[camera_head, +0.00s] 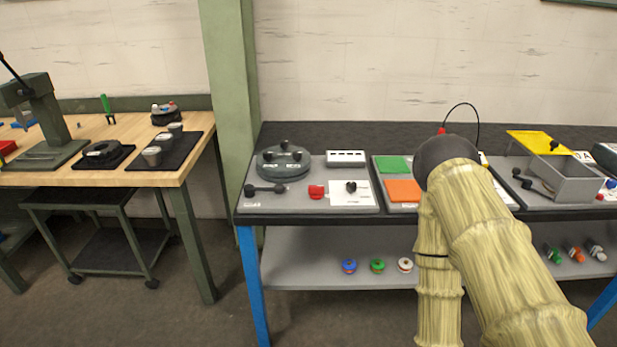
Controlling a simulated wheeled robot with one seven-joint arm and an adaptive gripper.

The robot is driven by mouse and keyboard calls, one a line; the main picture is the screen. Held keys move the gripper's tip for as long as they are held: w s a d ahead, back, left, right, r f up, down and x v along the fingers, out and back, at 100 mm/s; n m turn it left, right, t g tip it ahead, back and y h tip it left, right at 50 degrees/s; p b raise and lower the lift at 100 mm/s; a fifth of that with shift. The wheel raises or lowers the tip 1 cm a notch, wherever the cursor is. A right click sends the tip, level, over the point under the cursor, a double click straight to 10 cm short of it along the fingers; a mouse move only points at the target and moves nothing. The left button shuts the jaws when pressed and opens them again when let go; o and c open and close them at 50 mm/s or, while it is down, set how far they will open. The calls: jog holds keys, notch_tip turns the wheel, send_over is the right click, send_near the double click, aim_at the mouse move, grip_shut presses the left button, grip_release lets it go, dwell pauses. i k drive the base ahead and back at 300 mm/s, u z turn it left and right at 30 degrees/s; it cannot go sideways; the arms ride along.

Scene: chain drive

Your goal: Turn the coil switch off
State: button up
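I cannot tell for certain which thing is the coil switch. A small red part (316,191) sits on the left grey board of the blue-legged bench, beside a white card with a black knob (351,187). Another small red part (441,131) with a thin black cable shows just behind my arm, mostly hidden. My arm rises from the lower right and covers the middle of the bench. My gripper does not show; it may be hidden behind the arm.
A wooden bench (150,180) stands left, past a green post (230,90).

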aim_at(315, 192)
jog(key=z, duration=2.2)
jog(key=i, duration=1.2)
jog(key=u, duration=3.35)
